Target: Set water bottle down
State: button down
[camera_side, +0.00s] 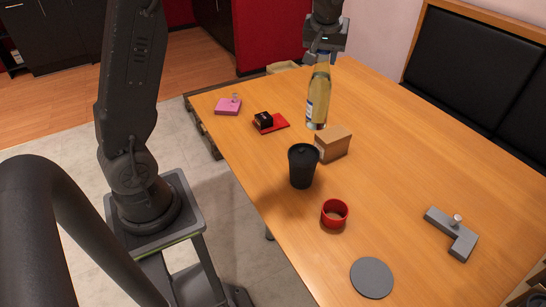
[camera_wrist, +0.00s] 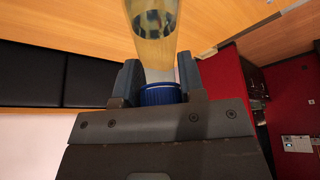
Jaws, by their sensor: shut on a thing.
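A clear bottle (camera_side: 318,92) with yellowish contents and a label hangs upright from my gripper (camera_side: 323,56) in the side view. In the wrist view the bottle (camera_wrist: 152,25) shows its neck and blue cap (camera_wrist: 160,94) between the two fingers of my gripper (camera_wrist: 160,82). The gripper is shut on the bottle at the cap and neck. In the side view the bottle's base appears just above and behind the cardboard box. I cannot tell exactly how high the base is above the table (camera_side: 390,150).
Near the bottle are a cardboard box (camera_side: 333,144) and a black cup (camera_side: 302,166). A black item (camera_side: 263,120) on a red plate and a pink block (camera_side: 228,107) lie left. The table's right middle is clear.

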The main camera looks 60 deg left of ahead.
jog(key=s+a+n, duration=0.1)
jog(key=s+a, duration=1.6)
jog(key=s, duration=0.1)
jog(key=w+d+f, duration=0.3)
jog(key=w+f, duration=0.2)
jog(key=f, duration=0.3)
jog(key=w+d+f, duration=0.4)
jog(key=f, duration=0.4)
jog(key=shift+w+f+y, duration=0.25)
jog(key=shift+w+y, duration=0.05)
jog(key=shift+w, duration=0.05)
jog(key=shift+d+f, duration=0.1)
jog(key=c, duration=0.7)
grip_release()
jog(key=shift+f, duration=0.1)
